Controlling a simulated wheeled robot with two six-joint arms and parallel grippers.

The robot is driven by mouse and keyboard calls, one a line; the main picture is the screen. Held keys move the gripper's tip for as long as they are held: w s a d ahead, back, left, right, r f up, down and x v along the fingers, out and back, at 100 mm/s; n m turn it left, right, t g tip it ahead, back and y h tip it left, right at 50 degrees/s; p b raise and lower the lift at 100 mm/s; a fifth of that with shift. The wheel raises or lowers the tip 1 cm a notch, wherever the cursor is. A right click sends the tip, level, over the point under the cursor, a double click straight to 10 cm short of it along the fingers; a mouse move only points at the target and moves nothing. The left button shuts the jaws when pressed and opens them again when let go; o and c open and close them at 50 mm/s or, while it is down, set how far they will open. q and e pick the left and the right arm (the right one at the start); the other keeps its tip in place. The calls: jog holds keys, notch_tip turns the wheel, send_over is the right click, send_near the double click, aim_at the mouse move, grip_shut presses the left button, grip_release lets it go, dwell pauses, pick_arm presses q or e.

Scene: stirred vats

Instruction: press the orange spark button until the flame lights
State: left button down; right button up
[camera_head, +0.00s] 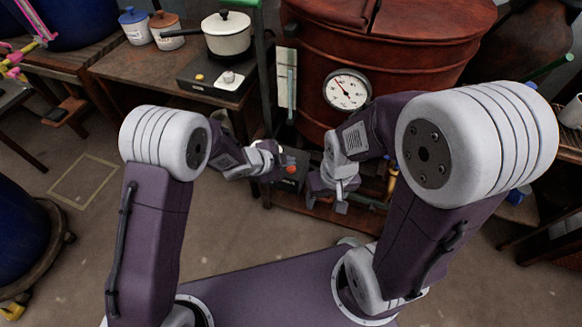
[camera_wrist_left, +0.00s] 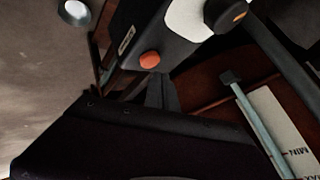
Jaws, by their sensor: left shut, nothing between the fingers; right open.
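The orange spark button (camera_wrist_left: 149,60) sits on a dark box (camera_wrist_left: 165,38) in the left wrist view. In the head view the orange button (camera_head: 291,158) is small, beside my left gripper (camera_head: 279,171). My left gripper is shut and empty. Its dark fingers (camera_wrist_left: 162,92) end close to the button in the left wrist view; I cannot tell whether they touch it. My right gripper (camera_head: 326,198) is open and empty, to the right of and a little below the left one. No flame is visible in either view.
A large red-brown vat (camera_head: 385,45) with a round dial gauge (camera_head: 347,90) stands behind the grippers. A white pot (camera_head: 227,35) sits on a hotplate at the back left. A dark knob (camera_wrist_left: 226,14) is near the box.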

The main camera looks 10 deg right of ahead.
aim_at(289, 170)
pick_arm(q)
jog(key=shift+f, duration=0.15)
jog(key=shift+f+b, duration=0.3)
jog(key=shift+f+b, duration=0.3)
jog(key=shift+f, duration=0.1)
dwell(0.6)
dwell(0.3)
jog(key=shift+r+p, duration=0.85)
notch_tip(289, 170, up, 5)
jog(key=p, duration=0.5)
jog(key=shift+r, duration=0.1)
